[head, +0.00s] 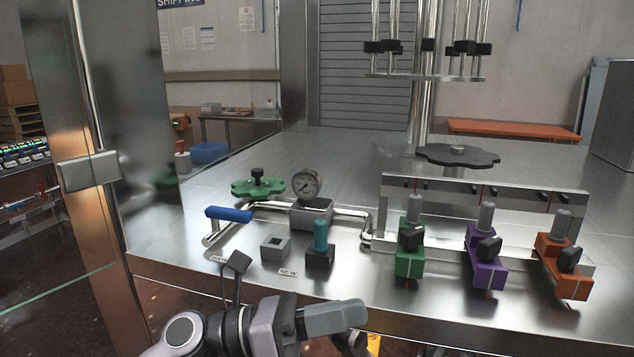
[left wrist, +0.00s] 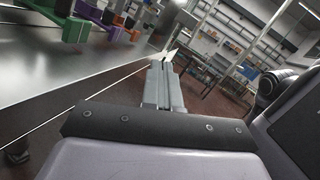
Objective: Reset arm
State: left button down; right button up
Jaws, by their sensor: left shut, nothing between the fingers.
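My left arm comes in at the bottom of the head view. Its gripper (head: 352,314) points right, in front of the steel worktable (head: 345,290) and near its front edge. In the left wrist view the two grey fingers (left wrist: 162,70) lie together with nothing between them. They point past the table edge toward the room. My right gripper is in neither view.
On the table are a blue-handled lever (head: 228,214), a green valve wheel (head: 258,187), a gauge (head: 306,185), a teal-topped part (head: 320,236), and green (head: 409,262), purple (head: 484,271) and orange (head: 571,282) blocks. A glass door (head: 70,240) stands at left.

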pick_arm(q)
jog(key=w+a+f+n+t+y, duration=0.1)
jog(key=a+f+n+t+y, duration=0.6)
jog(key=n, duration=0.9)
jog(key=w+a+f+n+t+y, duration=0.1)
jog(key=a+f+n+t+y, duration=0.5)
jog(key=n, duration=1.1)
jog(key=s+a+f+n+g+y, duration=0.1)
jog(key=s+a+f+n, duration=0.2)
jog(key=f, duration=0.4)
jog(key=s+a+f+n+g+y, duration=0.1)
jog(key=s+a+f+n+y, duration=0.1)
jog(key=s+a+f+n, duration=0.2)
jog(key=s+a+f+n+g+y+p, duration=0.1)
jog(key=s+a+f+n+g+y, duration=0.1)
jog(key=s+f+n, duration=0.4)
jog(key=s+a+f, duration=0.1)
jog(key=s+f, duration=0.2)
jog(key=f, duration=0.2)
jog(key=shift+a+f+n, duration=0.15)
jog(key=shift+n, duration=0.25)
